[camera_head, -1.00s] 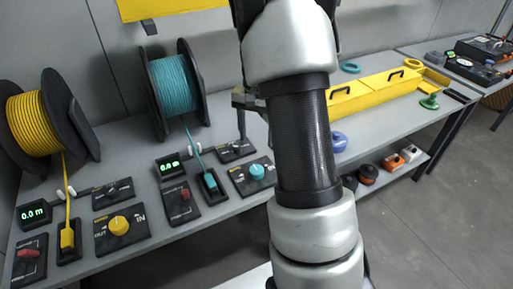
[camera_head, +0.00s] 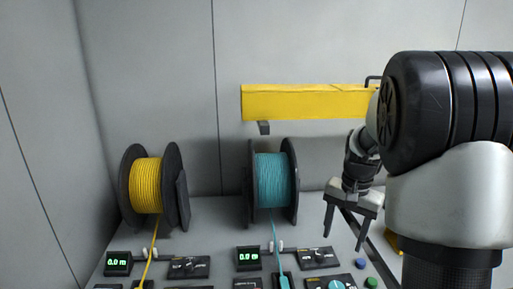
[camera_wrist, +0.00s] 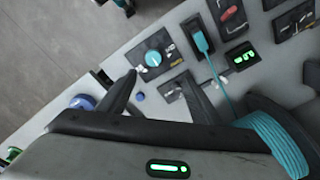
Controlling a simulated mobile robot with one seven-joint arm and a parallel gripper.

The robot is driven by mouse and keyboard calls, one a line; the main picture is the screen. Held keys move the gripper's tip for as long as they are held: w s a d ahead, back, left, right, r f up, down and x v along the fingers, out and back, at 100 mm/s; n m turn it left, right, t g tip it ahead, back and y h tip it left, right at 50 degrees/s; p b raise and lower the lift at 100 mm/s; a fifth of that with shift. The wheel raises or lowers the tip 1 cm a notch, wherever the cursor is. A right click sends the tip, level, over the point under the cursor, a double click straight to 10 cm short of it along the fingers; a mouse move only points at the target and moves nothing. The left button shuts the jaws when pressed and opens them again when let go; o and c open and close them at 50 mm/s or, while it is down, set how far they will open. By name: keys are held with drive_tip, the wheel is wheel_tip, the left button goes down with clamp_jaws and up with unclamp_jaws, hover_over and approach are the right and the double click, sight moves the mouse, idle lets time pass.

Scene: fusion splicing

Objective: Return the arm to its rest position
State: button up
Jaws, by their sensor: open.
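My gripper (camera_head: 346,226) is in the head view, right of the teal spool, pointing down above the bench. Its two fingers are apart with nothing between them. My large arm links fill the right side of the head view and hide the bench behind them. In the wrist view my gripper (camera_wrist: 162,90) also shows open and empty, over a panel with a teal knob (camera_wrist: 153,58). A green-lit indicator shows on the gripper body.
A yellow spool (camera_head: 147,186) and a teal spool (camera_head: 272,180) stand on the bench against the wall, with meter displays (camera_head: 118,263) and control panels in front. A yellow wall tray (camera_head: 300,104) hangs above. A blue ring (camera_wrist: 82,102) lies near the bench edge.

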drive_tip(key=s+a+r+n+t+p, duration=0.1)
drive_tip(key=s+a+r+n+p, duration=0.1)
drive_tip(key=s+a+r, duration=0.35)
drive_tip(key=s+a+r+n+t+p, duration=0.25)
drive_tip(key=s+r, duration=0.35)
drive_tip(key=r, duration=0.4)
drive_tip(key=s+a+r+n+t+p, duration=0.1)
drive_tip(key=s+a+r+n+p, duration=0.1)
drive_tip(key=s, duration=0.8)
wheel_tip(320, 180, up, 2)
drive_tip(key=shift+a+r+n, duration=0.1)
drive_tip(key=shift+a+n, duration=0.55)
drive_tip(key=shift+a, duration=0.35)
drive_tip(key=shift+d+t, duration=0.1)
drive_tip(key=shift+t, duration=0.15)
